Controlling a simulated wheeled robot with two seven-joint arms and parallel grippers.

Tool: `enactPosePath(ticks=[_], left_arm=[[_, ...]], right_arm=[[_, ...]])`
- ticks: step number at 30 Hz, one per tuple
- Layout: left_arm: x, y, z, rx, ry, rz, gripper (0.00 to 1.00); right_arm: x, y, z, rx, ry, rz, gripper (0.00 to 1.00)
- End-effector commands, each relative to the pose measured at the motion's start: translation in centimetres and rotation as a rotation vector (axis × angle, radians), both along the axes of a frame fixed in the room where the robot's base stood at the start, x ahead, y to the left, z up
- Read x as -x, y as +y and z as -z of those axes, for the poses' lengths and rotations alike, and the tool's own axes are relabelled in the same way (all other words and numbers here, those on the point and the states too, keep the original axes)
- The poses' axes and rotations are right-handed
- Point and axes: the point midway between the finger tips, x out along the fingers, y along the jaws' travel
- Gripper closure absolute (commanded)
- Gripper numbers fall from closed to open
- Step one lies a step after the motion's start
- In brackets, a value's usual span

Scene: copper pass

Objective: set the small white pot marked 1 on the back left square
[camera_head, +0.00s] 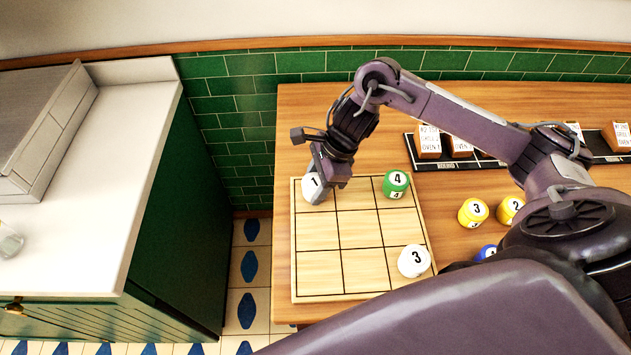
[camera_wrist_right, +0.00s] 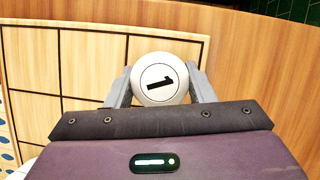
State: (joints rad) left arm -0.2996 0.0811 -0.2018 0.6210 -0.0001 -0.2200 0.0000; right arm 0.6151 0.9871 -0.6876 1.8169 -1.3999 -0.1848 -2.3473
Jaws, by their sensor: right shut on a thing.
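The small white pot marked 1 (camera_head: 312,186) is at the back left square of the wooden grid board (camera_head: 340,290). My right gripper (camera_head: 326,190) is shut on it, with a finger on either side. In the right wrist view the pot (camera_wrist_right: 160,92) sits between the two grey fingers, its 1 facing the camera. I cannot tell whether its base touches the board. A green pot marked 4 (camera_head: 396,183) stands on the back right square. A white pot marked 3 (camera_head: 414,260) stands on the front right square. My left gripper does not show.
Yellow pots marked 3 (camera_head: 472,212) and 2 (camera_head: 510,208) and a blue pot (camera_head: 486,252) stand right of the board. A black rack (camera_head: 470,163) with labelled blocks lies behind. The middle and left front squares are clear.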

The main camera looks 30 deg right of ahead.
Motion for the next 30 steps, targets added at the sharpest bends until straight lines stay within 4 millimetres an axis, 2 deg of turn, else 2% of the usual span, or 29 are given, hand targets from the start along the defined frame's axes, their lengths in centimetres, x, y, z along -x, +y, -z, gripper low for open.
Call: enactPosePath(ticks=[1, 6, 18, 23, 24, 30], left_arm=[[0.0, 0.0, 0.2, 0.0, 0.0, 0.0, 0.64], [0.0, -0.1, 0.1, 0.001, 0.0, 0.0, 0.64], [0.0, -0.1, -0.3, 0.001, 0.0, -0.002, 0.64], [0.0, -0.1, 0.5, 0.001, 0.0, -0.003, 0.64], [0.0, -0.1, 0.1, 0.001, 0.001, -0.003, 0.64], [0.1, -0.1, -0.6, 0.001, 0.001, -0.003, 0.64]], right_arm=[[0.0, 0.0, 0.2, 0.0, 0.0, 0.0, 0.5], [0.0, 0.0, 0.1, 0.0, 0.0, 0.0, 0.29], [0.0, -0.2, -0.6, 0.001, -0.002, 0.0, 0.29], [0.2, -1.4, -3.2, 0.004, -0.007, 0.0, 0.29], [0.2, -1.8, -4.5, 0.006, -0.008, 0.001, 0.29], [0.7, -3.4, -8.5, 0.005, -0.006, 0.002, 0.29]])
